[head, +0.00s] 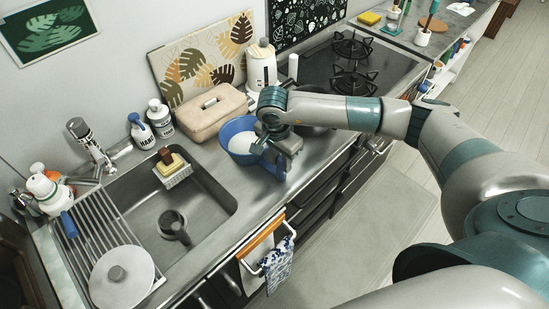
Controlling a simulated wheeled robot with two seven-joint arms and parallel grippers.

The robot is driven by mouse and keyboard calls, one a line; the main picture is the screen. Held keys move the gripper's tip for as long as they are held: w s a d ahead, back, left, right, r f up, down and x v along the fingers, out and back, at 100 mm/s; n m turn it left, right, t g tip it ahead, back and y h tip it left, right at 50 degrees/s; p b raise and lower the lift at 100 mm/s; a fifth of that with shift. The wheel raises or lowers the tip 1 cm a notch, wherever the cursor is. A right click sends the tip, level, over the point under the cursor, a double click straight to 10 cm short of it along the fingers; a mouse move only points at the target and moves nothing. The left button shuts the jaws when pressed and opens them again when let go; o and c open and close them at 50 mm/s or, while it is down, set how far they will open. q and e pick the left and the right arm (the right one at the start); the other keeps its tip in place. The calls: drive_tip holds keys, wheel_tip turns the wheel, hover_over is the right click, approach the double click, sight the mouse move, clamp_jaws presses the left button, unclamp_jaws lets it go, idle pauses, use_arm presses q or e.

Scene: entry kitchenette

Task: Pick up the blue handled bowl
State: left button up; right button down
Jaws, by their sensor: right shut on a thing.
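The blue handled bowl (229,132) stands on the metal counter between the sink and the stove. It is blue outside and its inside looks white. My right gripper (272,152) is at the bowl's right side and is shut on it. The gripper covers that side of the bowl, so the handle and the exact grip are partly hidden. I cannot tell whether the bowl's base touches the counter. My left gripper is not in view.
A beige box (213,112) is close behind the bowl, with a white kettle (261,66) at the back. A dark pan (312,128) is partly hidden behind my right arm. The sink (205,203) lies to the left, and towels (278,265) hang from the front rail.

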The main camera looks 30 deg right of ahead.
drive_tip(key=shift+w+r+b, duration=0.15)
drive_tip(key=shift+r+b, duration=0.25)
drive_tip(key=shift+r, duration=0.1)
drive_tip(key=r, duration=0.1)
drive_tip(key=r+b, duration=0.2)
drive_tip(key=shift+d, duration=0.25)
drive_tip(key=s+d+r+b, duration=0.5)
drive_tip(key=s+d+r, duration=0.1)
drive_tip(key=d, duration=0.3)
drive_tip(key=shift+s+r, duration=0.4)
drive_tip(key=shift+r, duration=0.1)
